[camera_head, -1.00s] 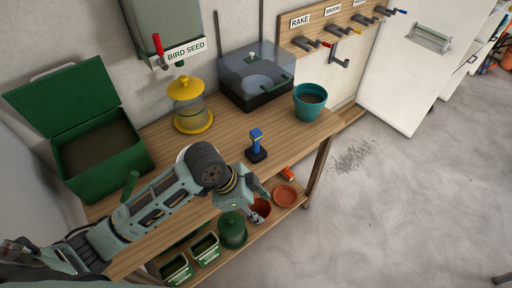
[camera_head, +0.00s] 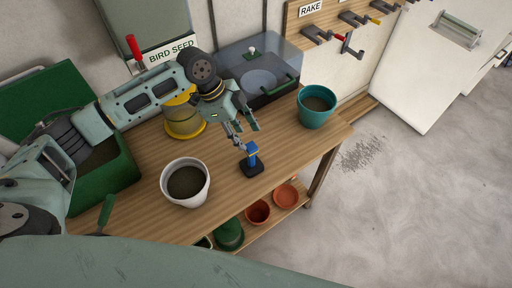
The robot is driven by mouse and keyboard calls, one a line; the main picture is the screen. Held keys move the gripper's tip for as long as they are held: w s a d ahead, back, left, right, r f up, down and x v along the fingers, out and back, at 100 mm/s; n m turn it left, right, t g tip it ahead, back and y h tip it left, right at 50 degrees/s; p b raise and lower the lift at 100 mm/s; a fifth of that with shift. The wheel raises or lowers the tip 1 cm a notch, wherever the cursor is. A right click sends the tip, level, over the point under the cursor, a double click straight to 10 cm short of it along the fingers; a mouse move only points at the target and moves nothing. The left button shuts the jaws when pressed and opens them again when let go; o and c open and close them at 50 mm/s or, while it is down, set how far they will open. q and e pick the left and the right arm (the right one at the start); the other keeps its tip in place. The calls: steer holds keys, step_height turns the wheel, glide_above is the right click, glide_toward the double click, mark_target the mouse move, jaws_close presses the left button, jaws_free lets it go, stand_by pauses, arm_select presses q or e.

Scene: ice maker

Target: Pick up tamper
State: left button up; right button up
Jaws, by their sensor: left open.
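The tamper (camera_head: 251,161) stands upright on the wooden bench, with a blue handle and a dark square base. My left gripper (camera_head: 247,138) is open just above and behind the tamper's handle, its fingers pointing down toward it. The fingertips lie close to the blue handle top; whether they touch it I cannot tell. My right gripper is not in view.
A white pot of soil (camera_head: 186,183) stands left of the tamper, a teal pot (camera_head: 316,107) to its right. Behind are a yellow feeder (camera_head: 184,122) and a clear-lidded box (camera_head: 262,75). A green bin (camera_head: 104,180) is at left. The bench (camera_head: 225,185) around the tamper is clear.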

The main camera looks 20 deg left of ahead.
mark_target(248, 147)
arm_select(q)
steer(key=s+d+f+p, duration=0.2)
steer(key=shift+f, duration=0.4)
steer(key=x, duration=0.2)
steer(key=shift+w+f+p, duration=0.2)
steer(key=shift+f+p, duration=0.15)
steer(key=shift+f, duration=0.05)
steer(key=shift+d+f, duration=0.1)
steer(key=shift+f, duration=0.3)
steer(key=shift+c, duration=0.2)
steer(key=c, duration=0.9)
jaws_close()
steer(key=shift+w+r, duration=0.1)
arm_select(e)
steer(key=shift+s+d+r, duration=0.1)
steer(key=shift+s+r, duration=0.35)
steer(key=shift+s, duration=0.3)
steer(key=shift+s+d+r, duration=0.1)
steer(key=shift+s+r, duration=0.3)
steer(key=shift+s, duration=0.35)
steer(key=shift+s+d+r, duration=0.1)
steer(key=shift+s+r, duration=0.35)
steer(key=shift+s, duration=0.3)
